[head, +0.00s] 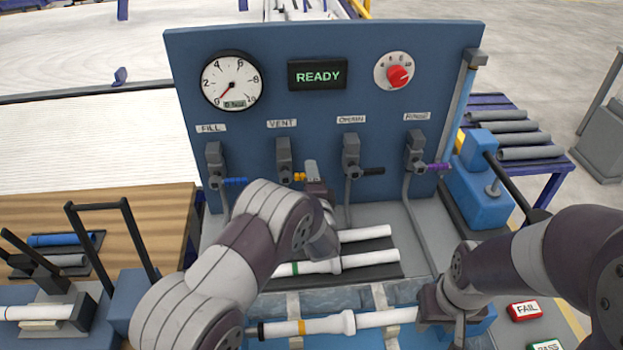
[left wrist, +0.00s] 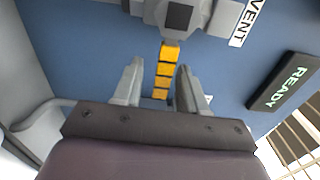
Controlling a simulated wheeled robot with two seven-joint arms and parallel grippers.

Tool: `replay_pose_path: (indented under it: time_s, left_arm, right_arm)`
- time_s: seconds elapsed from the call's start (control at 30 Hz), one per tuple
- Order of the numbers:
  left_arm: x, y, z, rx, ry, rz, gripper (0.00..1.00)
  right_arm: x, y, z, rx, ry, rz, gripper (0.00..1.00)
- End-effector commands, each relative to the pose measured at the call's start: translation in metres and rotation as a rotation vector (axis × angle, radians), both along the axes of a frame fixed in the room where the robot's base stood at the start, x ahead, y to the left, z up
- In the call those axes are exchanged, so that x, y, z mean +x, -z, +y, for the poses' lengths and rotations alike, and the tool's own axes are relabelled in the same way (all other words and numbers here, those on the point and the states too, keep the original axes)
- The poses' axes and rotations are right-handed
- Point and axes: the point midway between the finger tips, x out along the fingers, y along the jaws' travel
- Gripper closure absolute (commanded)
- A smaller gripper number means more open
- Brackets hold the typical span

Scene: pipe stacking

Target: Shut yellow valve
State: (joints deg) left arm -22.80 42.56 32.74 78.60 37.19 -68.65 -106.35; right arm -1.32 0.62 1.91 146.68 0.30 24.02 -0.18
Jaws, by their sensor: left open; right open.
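The yellow valve handle (head: 299,177) is on the valve under the VENT label (head: 282,124). It points sideways to the right from its grey valve body (head: 284,155). My left gripper (head: 313,174) is at the handle, its fingers open. In the left wrist view the yellow handle (left wrist: 165,70) lies between the two open fingers (left wrist: 157,80), with a gap visible on each side. My right gripper (head: 440,308) is low at the right end of a white pipe (head: 330,325) in the blue fixture. Its fingers are mostly hidden.
Blue FILL (head: 236,182), black DRAIN (head: 373,171) and purple RINSE (head: 438,167) handles also point right. The display (head: 318,74) reads READY. A gauge (head: 231,82) and red knob (head: 399,77) sit above. White pipes (head: 360,262) lie below. FAIL (head: 524,310) and PASS (head: 546,345) buttons are lower right.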

Motion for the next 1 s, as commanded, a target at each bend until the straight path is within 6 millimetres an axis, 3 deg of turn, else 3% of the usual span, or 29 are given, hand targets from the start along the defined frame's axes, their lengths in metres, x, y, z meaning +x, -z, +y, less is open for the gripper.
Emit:
replay_pose_path:
  time_s: [0.13, 0.4, 0.53, 0.7, 1.0]
  left_arm:
    - [-0.018, 0.001, -0.005, 0.0, 0.004, 0.001, 0.58]
    - [-0.09, 0.002, -0.02, 0.002, 0.005, 0.002, 0.58]
    - [-0.113, 0.002, -0.024, 0.002, 0.003, 0.002, 0.58]
    - [-0.124, 0.0, -0.025, 0.001, 0.0, 0.001, 0.58]
    - [-0.124, 0.0, -0.025, 0.001, 0.0, 0.001, 0.58]
  right_arm:
    - [0.0, 0.004, 0.0, 0.0, 0.0, 0.0, 0.58]
    - [0.0, 0.013, 0.0, 0.0, 0.0, 0.0, 0.58]
    - [0.0, 0.015, 0.0, 0.0, 0.0, 0.0, 0.58]
    - [0.0, 0.016, 0.0, 0.0, 0.0, 0.0, 0.58]
    - [0.0, 0.016, 0.0, 0.0, 0.0, 0.0, 0.58]
